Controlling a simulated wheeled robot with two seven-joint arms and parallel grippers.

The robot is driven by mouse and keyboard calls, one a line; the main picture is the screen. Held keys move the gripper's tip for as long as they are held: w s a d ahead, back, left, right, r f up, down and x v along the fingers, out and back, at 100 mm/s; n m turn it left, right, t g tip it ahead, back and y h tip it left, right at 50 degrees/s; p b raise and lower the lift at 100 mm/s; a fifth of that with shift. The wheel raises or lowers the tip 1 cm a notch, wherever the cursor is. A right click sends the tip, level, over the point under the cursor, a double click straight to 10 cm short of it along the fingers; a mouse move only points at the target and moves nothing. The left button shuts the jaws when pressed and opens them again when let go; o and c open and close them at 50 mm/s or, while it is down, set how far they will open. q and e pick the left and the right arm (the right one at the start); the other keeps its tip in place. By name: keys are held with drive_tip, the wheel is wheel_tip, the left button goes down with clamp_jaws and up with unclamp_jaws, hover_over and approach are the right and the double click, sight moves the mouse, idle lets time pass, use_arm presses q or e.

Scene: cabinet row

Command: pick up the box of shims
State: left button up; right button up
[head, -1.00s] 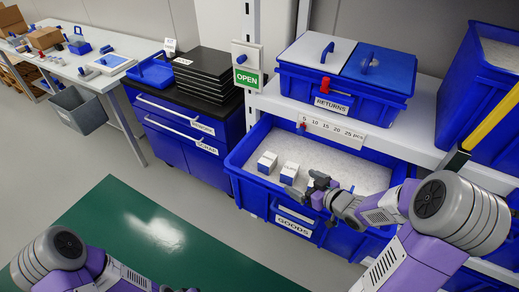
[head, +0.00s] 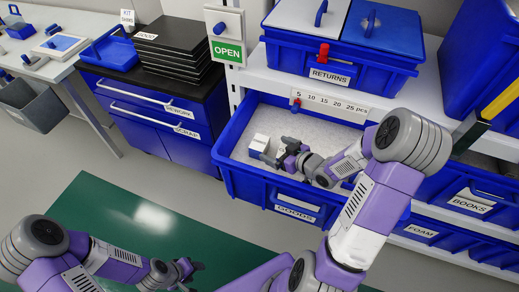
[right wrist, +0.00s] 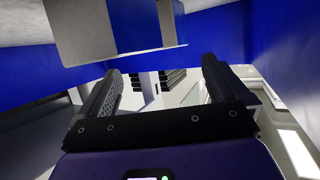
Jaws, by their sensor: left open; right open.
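My right gripper is inside the bin beside the boxes, open. In the right wrist view a white-and-blue box (right wrist: 150,25) lies beyond the spread fingers (right wrist: 160,85), with nothing between them. My left gripper (head: 190,272) is open and empty above the green surface, at the bottom.
The bin's front wall (head: 265,192) stands below my right arm. A shelf (head: 400,92) with the RETURNS box (head: 335,45) overhangs the bin's back. An OPEN sign (head: 228,53) and a blue cabinet (head: 165,130) stand to the left. The green surface (head: 130,215) is clear.

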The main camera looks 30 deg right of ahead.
sight(260, 142)
drive_tip(key=b+x, duration=0.2)
drive_tip(key=x, duration=0.3)
drive_tip(key=shift+w+a+f, duration=0.1)
drive_tip(key=shift+w+f, duration=0.1)
drive_tip(key=shift+w, duration=0.15)
drive_tip(key=shift+w+a+f, duration=0.1)
drive_tip(key=shift+w, duration=0.35)
drive_tip(key=c, duration=0.8)
